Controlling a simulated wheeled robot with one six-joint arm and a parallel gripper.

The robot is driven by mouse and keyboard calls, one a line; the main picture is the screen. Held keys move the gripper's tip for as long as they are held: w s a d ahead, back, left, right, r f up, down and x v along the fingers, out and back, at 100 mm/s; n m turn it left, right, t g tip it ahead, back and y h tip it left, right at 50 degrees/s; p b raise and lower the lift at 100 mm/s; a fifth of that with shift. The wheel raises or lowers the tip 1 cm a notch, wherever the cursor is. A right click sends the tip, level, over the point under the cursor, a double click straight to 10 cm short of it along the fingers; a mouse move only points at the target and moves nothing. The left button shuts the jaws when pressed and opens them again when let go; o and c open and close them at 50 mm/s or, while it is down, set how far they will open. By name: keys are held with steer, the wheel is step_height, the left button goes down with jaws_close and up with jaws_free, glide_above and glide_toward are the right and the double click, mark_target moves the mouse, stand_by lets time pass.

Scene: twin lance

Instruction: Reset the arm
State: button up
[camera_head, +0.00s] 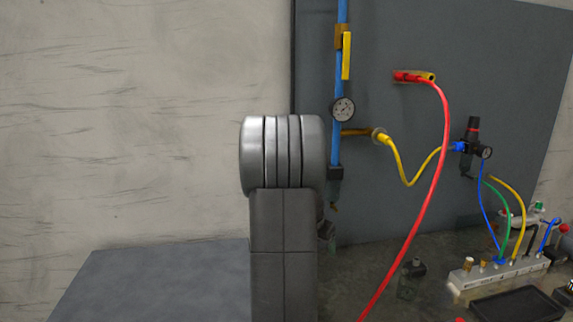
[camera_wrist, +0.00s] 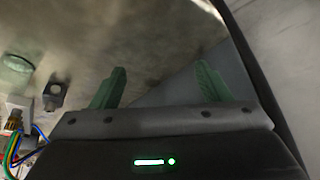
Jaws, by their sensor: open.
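My gripper (camera_wrist: 160,84) shows in the wrist view with its two green fingers spread apart. It is open, and nothing is between the fingers. A worktop (camera_wrist: 130,35) lies beyond the fingertips. In the head view my arm stands upright near the middle, with a silver joint above a dark grey link. The gripper itself cannot be made out in the head view.
A blue pipe (camera_head: 342,70) with a yellow lever and a gauge (camera_head: 343,109) runs down a grey panel (camera_head: 400,35). A red hose (camera_head: 437,175) hangs to the right of my arm. A manifold (camera_head: 495,271) with coloured tubes is at lower right. The left wall is bare.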

steer(key=shift+w+d+f, duration=0.45)
steer(key=shift+w+d, duration=0.05)
steer(key=shift+w, duration=0.2)
steer(key=shift+w+d+f, duration=0.4)
steer(key=shift+w+d, duration=0.05)
steer(key=shift+w, duration=0.2)
